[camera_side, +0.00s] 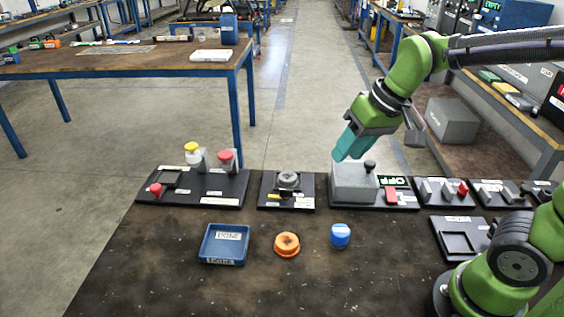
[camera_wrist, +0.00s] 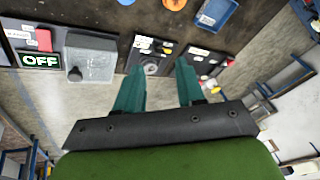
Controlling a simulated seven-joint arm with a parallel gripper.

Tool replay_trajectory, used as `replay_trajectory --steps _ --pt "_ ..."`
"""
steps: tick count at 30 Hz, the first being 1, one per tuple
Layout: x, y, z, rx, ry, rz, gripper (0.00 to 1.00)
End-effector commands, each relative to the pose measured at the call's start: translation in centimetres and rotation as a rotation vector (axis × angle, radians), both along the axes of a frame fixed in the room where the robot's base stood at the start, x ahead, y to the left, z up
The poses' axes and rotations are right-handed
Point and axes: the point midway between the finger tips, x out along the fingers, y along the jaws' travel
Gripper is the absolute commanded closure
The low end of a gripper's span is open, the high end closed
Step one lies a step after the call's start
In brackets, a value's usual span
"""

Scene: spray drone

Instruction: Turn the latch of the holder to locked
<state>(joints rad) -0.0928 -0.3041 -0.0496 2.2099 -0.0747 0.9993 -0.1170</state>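I cannot tell for sure which fixture is the holder with the latch. A grey block (camera_side: 352,184) with a black knob (camera_side: 370,166) stands on a dark base, beside a red piece (camera_side: 391,195) and an OFF sign (camera_side: 395,182). The block also shows left of my fingers in the wrist view (camera_wrist: 98,62). A round grey fixture (camera_side: 288,180) on a dark plate is left of it, and in the wrist view (camera_wrist: 150,67) it lies beyond the fingers. My gripper (camera_side: 347,154) is above the block's back left side. Its teal fingers are apart and empty in the wrist view (camera_wrist: 160,75).
A dark board (camera_side: 226,188) with red and yellow-capped parts is at the left. A blue tray (camera_side: 211,244), an orange ring (camera_side: 287,244) and a blue cap (camera_side: 340,235) lie in front. Small fixtures (camera_side: 440,190) and a black tray (camera_side: 447,236) are at the right. The front left table is clear.

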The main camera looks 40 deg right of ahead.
Motion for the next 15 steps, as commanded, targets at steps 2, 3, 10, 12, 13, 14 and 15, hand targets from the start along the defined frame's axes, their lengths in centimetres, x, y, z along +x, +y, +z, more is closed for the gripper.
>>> replay_trajectory --steps 2,3,10,12,13,14,15 --pt "2.8 0.2 -0.5 -0.043 0.056 0.083 0.62" --pt "4.2 0.3 -0.8 -0.067 0.079 0.131 0.62" --pt "11.8 0.8 -3.4 -0.214 0.206 0.456 0.62" --pt "13.7 1.0 -4.2 -0.256 0.239 0.568 0.62" --pt "14.5 1.1 -4.5 -0.273 0.249 0.615 0.62" --pt "15.2 1.1 -4.7 -0.290 0.260 0.663 0.62" --pt "16.0 1.1 -4.8 -0.308 0.269 0.721 0.62"
